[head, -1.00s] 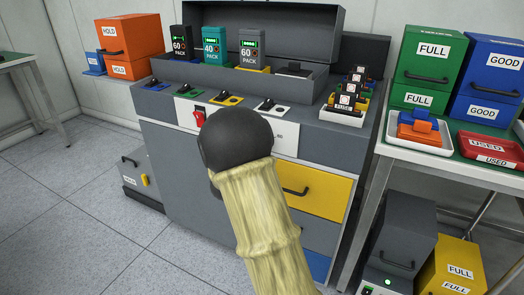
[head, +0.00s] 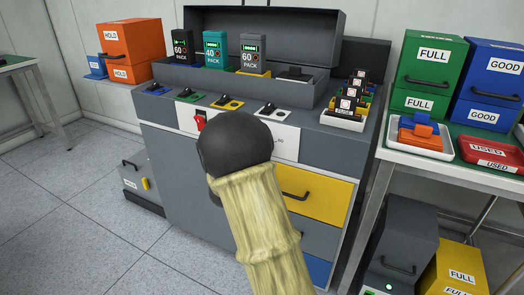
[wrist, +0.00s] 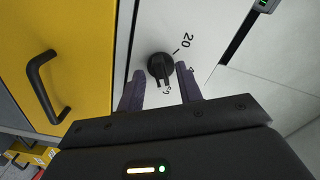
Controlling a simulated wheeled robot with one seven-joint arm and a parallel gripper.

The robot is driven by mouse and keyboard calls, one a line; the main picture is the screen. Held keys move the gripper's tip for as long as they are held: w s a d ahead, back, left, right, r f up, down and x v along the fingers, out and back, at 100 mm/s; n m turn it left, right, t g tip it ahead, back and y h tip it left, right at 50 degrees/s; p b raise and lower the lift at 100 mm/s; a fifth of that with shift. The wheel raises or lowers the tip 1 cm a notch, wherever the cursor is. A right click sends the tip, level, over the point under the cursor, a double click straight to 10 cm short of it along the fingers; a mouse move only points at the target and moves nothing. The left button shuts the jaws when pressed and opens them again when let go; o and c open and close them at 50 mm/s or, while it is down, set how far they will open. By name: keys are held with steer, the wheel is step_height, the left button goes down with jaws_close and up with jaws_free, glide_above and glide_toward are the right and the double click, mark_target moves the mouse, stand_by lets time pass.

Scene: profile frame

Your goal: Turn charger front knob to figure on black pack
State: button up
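The black pack (head: 183,47), marked 60, stands leftmost in the grey charger (head: 292,115). The front knob (wrist: 160,67) shows black on a white panel (wrist: 193,30) in the wrist view. A figure 20 with a tick is at its upper right; another figure below is partly hidden and I cannot read it. My gripper (wrist: 160,87) is open, its two dark fingers apart on either side of the knob's lower part. I cannot tell whether they touch it. In the head view my arm hides the knob and gripper.
A teal 40 pack (head: 216,49) and a grey 60 pack (head: 252,52) stand beside the black one. A red switch (head: 200,122) is left of my arm. The yellow drawer (head: 325,203) has a protruding handle. Bins stand on the right bench.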

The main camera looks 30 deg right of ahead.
steer(key=p+v, duration=0.3)
steer(key=v, duration=1.3)
steer(key=shift+s+a, duration=0.2)
steer(key=shift+a, duration=0.1)
steer(key=shift+w+f, duration=0.1)
steer(key=s+a+f+n+g+y+p, duration=0.1)
steer(key=a+f+n+y, duration=0.15)
steer(key=n+y, duration=0.4)
steer(key=s+a+f+n+y+p, duration=0.1)
steer(key=a+n+y, duration=0.2)
steer(key=n+y, duration=0.35)
steer(key=s+d+n+g+y+p, duration=0.1)
steer(key=s+d+n+g, duration=0.1)
steer(key=s+n+g, duration=1)
step_height(320, 180, up, 37)
steer(key=s+m+t+p, duration=0.2)
steer(key=s+t+p, duration=0.1)
steer(key=p, duration=3.5)
steer(key=shift+t, duration=0.8)
